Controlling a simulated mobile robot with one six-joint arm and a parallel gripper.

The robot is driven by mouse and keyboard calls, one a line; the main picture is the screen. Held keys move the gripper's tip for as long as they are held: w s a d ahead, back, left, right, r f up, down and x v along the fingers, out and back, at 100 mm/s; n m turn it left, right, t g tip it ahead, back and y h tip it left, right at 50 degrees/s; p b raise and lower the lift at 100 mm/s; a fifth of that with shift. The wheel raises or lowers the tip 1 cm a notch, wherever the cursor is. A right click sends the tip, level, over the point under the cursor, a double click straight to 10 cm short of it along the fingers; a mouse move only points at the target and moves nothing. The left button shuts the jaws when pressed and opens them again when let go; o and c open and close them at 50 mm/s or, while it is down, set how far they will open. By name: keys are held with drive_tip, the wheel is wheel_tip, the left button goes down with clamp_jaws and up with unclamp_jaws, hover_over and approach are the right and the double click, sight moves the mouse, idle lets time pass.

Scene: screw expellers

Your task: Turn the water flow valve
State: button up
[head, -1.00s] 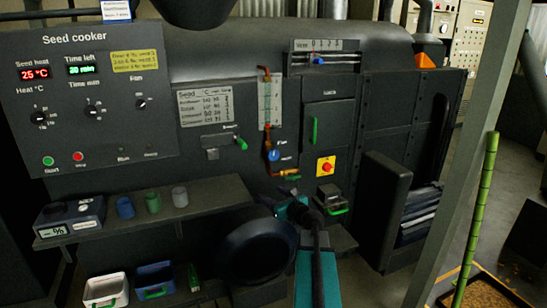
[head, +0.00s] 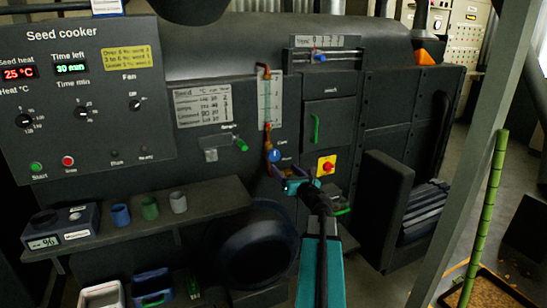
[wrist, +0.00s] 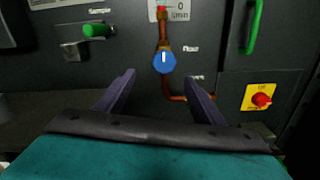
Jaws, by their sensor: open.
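The water flow valve is a round blue knob (head: 274,156) with a white mark, on a copper pipe below the flow gauge (head: 270,100). In the wrist view the blue knob (wrist: 164,62) sits ahead, between and beyond the two fingers, and its white mark points up. My gripper (head: 293,177) is just below and to the right of the knob in the head view. In the wrist view my gripper (wrist: 163,85) is open and empty, with its dark fingers apart on either side of the pipe. I see no contact with the knob.
A red switch on a yellow plate (wrist: 262,99) is right of the knob. A green sample handle (wrist: 97,31) is to the left, and a green vertical handle (wrist: 254,25) is at upper right. A shelf (head: 215,208) with cups lies below left.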

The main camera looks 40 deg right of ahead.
sight(275, 157)
drive_tip(key=shift+s+d, duration=0.15)
drive_tip(key=shift+d, duration=0.05)
drive_tip(key=shift+x, duration=6.85)
drive_tip(key=shift+d, duration=0.15)
drive_tip(key=shift+s, duration=0.1)
